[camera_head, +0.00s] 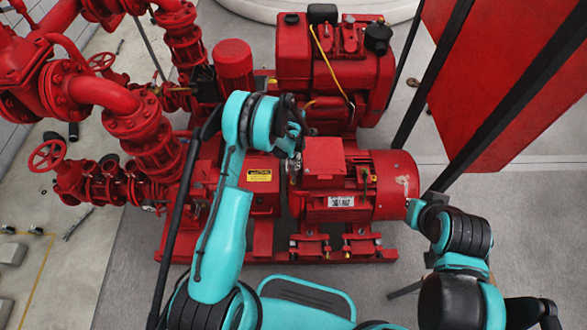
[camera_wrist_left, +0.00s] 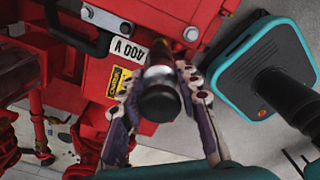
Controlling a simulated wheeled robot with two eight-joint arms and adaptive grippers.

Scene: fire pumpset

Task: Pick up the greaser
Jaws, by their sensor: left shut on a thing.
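The greaser (camera_wrist_left: 160,92) shows in the left wrist view as a short dark cylinder with a black round end and a lighter, shiny band. My left gripper (camera_wrist_left: 168,80) is shut on it, one finger on each side. In the head view my left gripper (camera_head: 293,142) is in front of the red pump set, between the yellow-labelled block and the motor (camera_head: 368,188). The greaser is too small and covered to make out there.
Red pipes and valves (camera_head: 128,110) fill the left. A red engine (camera_head: 335,70) stands behind the motor. A red panel with black posts (camera_head: 510,90) is at the right. In the wrist view, a red housing marked 400 V (camera_wrist_left: 125,50) is close behind the greaser.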

